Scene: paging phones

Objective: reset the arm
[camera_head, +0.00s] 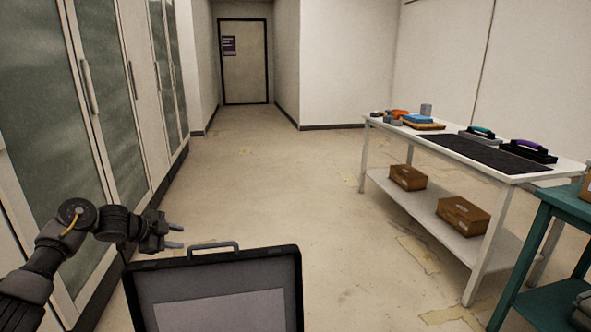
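My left arm comes in from the lower left. My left gripper (176,236) is open, with its two grey fingers apart and pointing right. Nothing shows between the fingers. It is in front of the cabinets, just above and left of the dark-framed case at the bottom of the view. My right arm and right gripper do not show.
Tall cabinets with greenish glass doors (104,100) line the left. A white table (378,122) with tools and a dark mat (484,153) stands right, brown boxes (463,215) on its shelf. A teal table (563,202) is nearer. The middle floor is clear toward a door (244,62).

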